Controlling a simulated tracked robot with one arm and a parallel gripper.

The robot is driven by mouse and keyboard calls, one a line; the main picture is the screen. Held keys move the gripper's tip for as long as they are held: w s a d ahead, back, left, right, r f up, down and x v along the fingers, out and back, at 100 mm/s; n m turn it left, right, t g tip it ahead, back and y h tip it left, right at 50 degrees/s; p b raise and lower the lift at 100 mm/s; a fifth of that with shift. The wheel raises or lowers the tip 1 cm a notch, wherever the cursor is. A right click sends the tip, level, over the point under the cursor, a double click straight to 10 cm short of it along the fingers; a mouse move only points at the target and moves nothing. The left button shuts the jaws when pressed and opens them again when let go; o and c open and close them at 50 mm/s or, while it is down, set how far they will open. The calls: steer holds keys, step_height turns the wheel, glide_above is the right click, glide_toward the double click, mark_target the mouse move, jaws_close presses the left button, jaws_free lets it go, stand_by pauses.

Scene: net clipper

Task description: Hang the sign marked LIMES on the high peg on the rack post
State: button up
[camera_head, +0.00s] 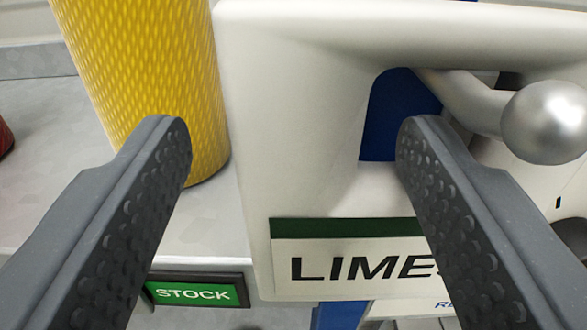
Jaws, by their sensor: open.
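The sign (300,100) is a thick cream plate with a green-striped label reading LIME, its last letter partly covered by my right finger. Through its opening I see the blue rack post (400,105). A pale peg (465,100) with a silver ball end comes out at the opening's upper right, and the sign appears to hang on it. Whether this is the high peg I cannot tell. My gripper (292,130) is open and empty. Its left finger is left of the sign, and its right finger is in front of the opening's lower right.
A yellow textured cylinder (150,70) stands on a grey shelf (60,150) left of the sign. A green STOCK label (195,293) is on the shelf's front edge. A dark red object (5,135) shows at the far left. White rounded things lie behind the ball end.

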steer(key=s+b, duration=0.7)
steer(key=s, duration=0.7)
steer(key=s+d+f+g+b, duration=0.1)
steer(key=s+d+f, duration=0.3)
steer(key=d+f, duration=0.6)
steer(key=s+d+f+g+b, duration=0.1)
steer(key=s+d+f+b, duration=0.2)
steer(key=d+f, duration=0.7)
steer(key=s+f, duration=0.1)
steer(key=s, duration=0.1)
steer(key=shift+s+g+y+b, duration=0.3)
steer(key=shift+b, duration=0.05)
